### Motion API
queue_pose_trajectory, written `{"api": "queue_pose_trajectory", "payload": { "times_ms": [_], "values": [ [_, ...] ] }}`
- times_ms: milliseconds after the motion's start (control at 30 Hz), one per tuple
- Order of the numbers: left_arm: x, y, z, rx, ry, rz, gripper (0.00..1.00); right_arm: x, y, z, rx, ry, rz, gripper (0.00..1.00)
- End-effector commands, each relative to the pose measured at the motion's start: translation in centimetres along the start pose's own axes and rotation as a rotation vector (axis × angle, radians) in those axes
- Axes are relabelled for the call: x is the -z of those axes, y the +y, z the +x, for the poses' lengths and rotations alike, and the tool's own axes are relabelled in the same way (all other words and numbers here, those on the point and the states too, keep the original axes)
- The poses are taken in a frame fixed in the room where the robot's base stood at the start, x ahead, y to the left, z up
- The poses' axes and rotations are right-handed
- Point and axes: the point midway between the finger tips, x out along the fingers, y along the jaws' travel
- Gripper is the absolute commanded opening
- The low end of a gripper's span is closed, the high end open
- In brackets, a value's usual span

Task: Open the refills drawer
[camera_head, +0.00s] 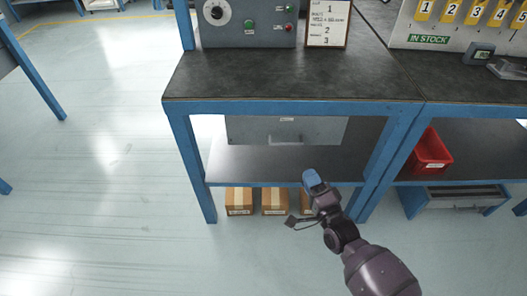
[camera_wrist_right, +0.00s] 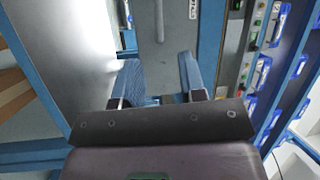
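The grey drawer (camera_head: 250,130) is under the dark bench top, with a small label on its front too small to read and a handle (camera_head: 286,142) below the label. The drawer looks shut. My right gripper (camera_head: 312,180) is in front of and below the drawer, apart from it, near the lower shelf's front edge. In the right wrist view, its two blue fingers (camera_wrist_right: 163,85) are apart with nothing between them. The drawer front (camera_wrist_right: 174,60) and its handle (camera_wrist_right: 159,20) show beyond the fingers. My left gripper is in neither view.
Blue bench legs (camera_head: 193,165) flank the opening. The lower shelf (camera_head: 240,165) is bare, with cardboard boxes (camera_head: 239,201) beneath it. A red bin (camera_head: 430,153) stands on the shelf to the right. A control box (camera_head: 247,25) is on the bench top.

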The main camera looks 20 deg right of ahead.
Motion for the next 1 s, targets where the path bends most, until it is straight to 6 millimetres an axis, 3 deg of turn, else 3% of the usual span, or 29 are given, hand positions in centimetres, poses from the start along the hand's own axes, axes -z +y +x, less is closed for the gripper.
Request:
{"api": "queue_pose_trajectory", "payload": {
  "times_ms": [33,367,800,1000],
  "values": [
    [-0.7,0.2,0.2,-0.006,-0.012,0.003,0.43,-0.2,1.2,0.3,0.005,0.004,0.034,0.38],
    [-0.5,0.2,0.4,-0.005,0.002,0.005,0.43,0.0,0.7,3.1,0.042,0.015,0.094,0.38],
    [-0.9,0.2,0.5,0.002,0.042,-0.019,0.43,0.1,0.7,9.8,0.039,0.015,0.092,0.38],
    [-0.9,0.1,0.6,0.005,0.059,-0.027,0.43,0.1,0.6,11.7,0.038,0.014,0.091,0.38]
  ]
}}
